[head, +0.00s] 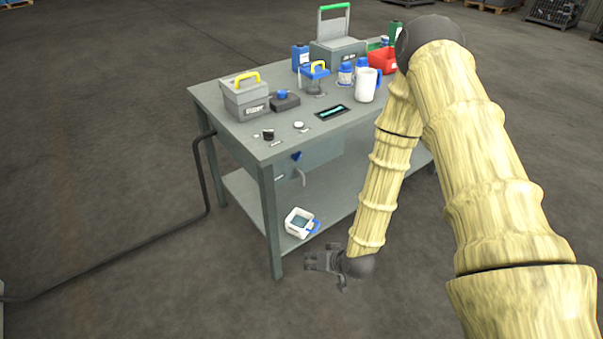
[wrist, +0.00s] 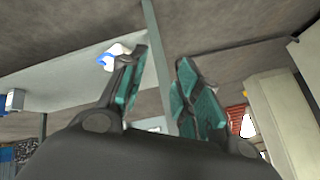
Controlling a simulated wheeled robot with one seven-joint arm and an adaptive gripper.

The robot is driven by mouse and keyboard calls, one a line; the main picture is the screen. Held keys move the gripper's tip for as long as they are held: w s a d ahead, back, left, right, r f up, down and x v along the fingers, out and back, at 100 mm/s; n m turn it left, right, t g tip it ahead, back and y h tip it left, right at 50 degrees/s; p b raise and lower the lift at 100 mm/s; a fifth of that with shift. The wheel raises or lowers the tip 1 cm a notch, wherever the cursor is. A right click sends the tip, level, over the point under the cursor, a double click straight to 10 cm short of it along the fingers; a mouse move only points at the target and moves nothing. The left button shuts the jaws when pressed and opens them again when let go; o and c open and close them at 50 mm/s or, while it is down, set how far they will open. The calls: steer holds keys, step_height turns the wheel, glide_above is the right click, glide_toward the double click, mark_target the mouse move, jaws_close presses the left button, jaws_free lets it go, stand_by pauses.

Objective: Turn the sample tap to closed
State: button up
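The sample tap, with a blue handle (head: 296,156) and a grey spout (head: 302,178) below it, is on the front side of the grey workbench, under the top. The handle is too small to read its turn surely. My gripper (head: 314,260) is low in front of the bench, below and apart from the tap. In the wrist view my gripper (wrist: 160,68) has its two teal-padded fingers spread, with nothing between them. I cannot make out the tap in the wrist view.
A white jug with a blue handle (head: 298,222) sits on the bench's lower shelf (head: 340,196), below the tap. A dark pipe (head: 110,262) runs left. The floor in front is clear.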

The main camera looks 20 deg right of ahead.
steer(key=w+d+r+t+y+b, duration=0.1)
steer(key=w+d+r+t+b, duration=0.15)
steer(key=w+b, duration=0.4)
steer(key=w+d+r+t+y+b, duration=0.1)
steer(key=w+t+b, duration=0.2)
steer(key=w, duration=0.7)
steer(key=m+t+y+b, duration=0.1)
steer(key=t+b, duration=0.3)
steer(key=b, duration=0.2)
glide_toward(298, 156)
steer(key=b+x, duration=0.1)
steer(key=x, duration=0.1)
steer(key=b+x, duration=0.1)
steer(key=x, duration=0.2)
steer(key=b+x, duration=0.1)
steer(key=x, duration=0.2)
steer(key=shift+w+d+f, duration=0.15)
steer(key=shift+w+f, duration=0.05)
steer(key=shift+f, duration=0.15)
jaws_close()
